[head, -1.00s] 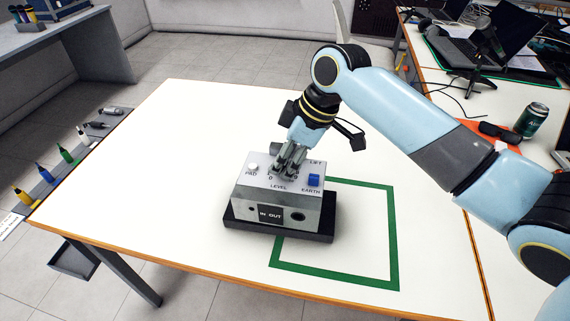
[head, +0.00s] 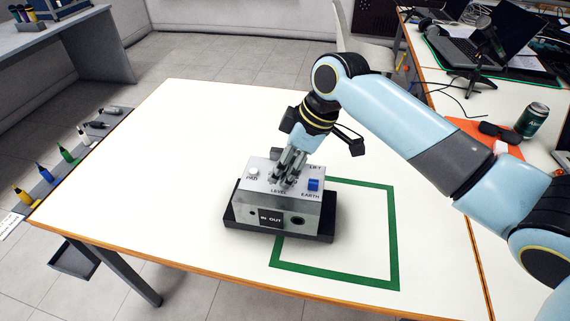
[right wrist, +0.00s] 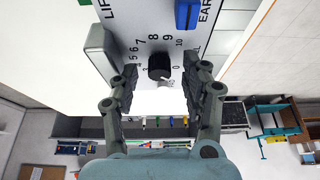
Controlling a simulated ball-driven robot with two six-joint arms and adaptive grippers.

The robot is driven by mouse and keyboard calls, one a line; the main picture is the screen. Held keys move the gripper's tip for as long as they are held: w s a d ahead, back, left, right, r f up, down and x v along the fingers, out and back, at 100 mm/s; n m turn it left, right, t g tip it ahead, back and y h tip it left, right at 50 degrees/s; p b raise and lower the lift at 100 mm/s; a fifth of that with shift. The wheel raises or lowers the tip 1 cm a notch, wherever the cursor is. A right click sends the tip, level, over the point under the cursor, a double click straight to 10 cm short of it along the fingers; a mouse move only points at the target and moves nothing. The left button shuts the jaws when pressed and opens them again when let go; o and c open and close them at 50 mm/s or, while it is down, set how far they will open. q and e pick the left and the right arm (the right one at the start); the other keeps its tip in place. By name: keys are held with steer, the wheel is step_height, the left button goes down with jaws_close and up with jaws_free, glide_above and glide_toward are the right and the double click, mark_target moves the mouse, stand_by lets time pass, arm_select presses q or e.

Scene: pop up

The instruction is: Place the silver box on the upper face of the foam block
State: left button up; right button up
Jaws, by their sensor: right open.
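The silver box (head: 277,203) has a white button, a blue switch and lettering such as LEVEL and EARTH. It sits on the dark foam block (head: 240,222), whose dark edge shows around the box's base. My right gripper (head: 289,178) is over the box's top face and hides part of it. In the right wrist view my right gripper (right wrist: 162,82) has its two fingers apart, with the box's black knob (right wrist: 159,66) showing between and beyond the fingertips. Whether the fingers touch the box is unclear. My left gripper is not in view.
A green square outline (head: 393,240) is marked on the white table (head: 150,180), partly under the block. The table's left side is clear. Small bottles (head: 65,152) stand on a rail along the left edge. A can (head: 531,121) and laptop (head: 480,45) are at the right.

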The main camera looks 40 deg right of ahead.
steer(key=v, duration=1.2)
steer(key=shift+p, duration=0.3)
steer(key=shift+f, duration=0.1)
